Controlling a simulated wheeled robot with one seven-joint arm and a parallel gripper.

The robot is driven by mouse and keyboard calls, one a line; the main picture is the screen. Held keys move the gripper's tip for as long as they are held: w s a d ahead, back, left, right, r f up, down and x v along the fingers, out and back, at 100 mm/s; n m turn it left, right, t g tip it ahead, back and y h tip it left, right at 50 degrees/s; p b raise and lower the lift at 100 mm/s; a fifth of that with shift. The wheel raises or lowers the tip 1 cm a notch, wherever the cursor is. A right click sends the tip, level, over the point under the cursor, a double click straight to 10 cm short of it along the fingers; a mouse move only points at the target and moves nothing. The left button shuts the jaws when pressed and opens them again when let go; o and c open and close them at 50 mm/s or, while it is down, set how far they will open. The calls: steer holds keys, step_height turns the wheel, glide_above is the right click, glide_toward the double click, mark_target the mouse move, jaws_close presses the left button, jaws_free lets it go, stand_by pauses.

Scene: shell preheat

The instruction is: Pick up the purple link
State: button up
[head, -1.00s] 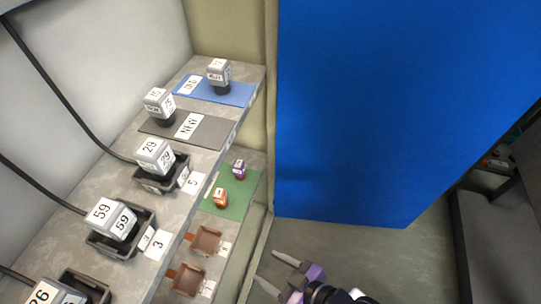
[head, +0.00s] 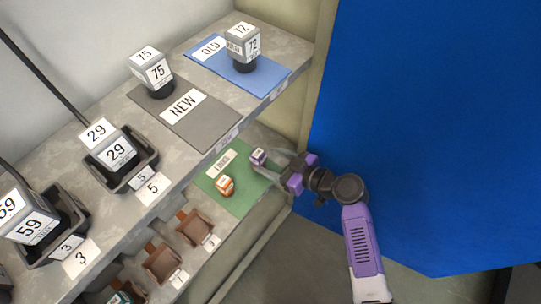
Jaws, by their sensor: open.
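The purple link (head: 258,157) is a small block with a pale labelled top. It stands on the green mat (head: 239,201) on the lower shelf, beside the white label. My gripper (head: 270,162) reaches in from the right, with its grey fingers apart and their tips close to the purple link. The link seems to be between or just at the fingertips; I cannot tell whether they touch it. An orange link (head: 225,185) stands on the same mat, in front and to the left.
The upper shelf (head: 228,105) overhangs on the left, carrying a blue mat (head: 267,82), a grey mat (head: 200,132) and grey numbered blocks. Brown trays (head: 195,228) line the lower shelf's front. A large blue panel (head: 430,130) stands at the right.

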mark_target(251, 154)
steer(key=shift+x, duration=1.4)
steer(key=x, duration=0.5)
steer(key=shift+s+a+r, duration=0.1)
steer(key=shift+a+r, duration=0.15)
jaws_close()
